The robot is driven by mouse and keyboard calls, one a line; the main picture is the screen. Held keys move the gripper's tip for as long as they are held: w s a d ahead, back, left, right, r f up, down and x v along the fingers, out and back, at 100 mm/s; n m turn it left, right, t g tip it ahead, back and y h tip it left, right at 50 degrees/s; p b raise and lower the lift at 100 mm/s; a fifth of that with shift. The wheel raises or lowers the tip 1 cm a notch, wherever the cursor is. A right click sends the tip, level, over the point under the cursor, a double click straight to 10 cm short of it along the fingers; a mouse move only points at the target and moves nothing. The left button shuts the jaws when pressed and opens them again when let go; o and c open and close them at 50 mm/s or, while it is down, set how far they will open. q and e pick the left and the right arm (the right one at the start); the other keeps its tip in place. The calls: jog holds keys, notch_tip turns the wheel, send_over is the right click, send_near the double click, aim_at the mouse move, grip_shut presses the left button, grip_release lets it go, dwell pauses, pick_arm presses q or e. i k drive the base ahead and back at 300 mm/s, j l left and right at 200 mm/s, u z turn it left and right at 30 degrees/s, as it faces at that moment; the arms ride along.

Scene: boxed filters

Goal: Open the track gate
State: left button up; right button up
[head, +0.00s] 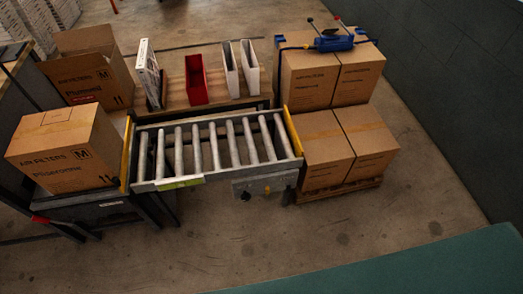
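A roller track (212,145) with several grey metal rollers stands in the middle of the head view. A yellow upright bar (127,155) closes off its left end, and another yellow bar (292,132) stands across its right end. I cannot tell which of these is the track gate; both look upright. A grey control box (265,185) with a black knob and a yellow patch hangs on the track's front side. Neither of my grippers is in view.
An air filter carton (62,152) sits left of the track, an open carton (90,75) behind it. A shelf behind the track holds a red holder (196,80) and white holders (240,72). Stacked cartons (325,150) on a pallet stand right.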

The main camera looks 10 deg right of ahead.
aim_at(120, 182)
jog(key=j+u, duration=0.1)
jog(key=u, duration=0.25)
jog(key=i+j+u, duration=0.1)
jog(key=u, duration=0.25)
jog(key=j+u, duration=0.1)
jog(key=u, duration=0.25)
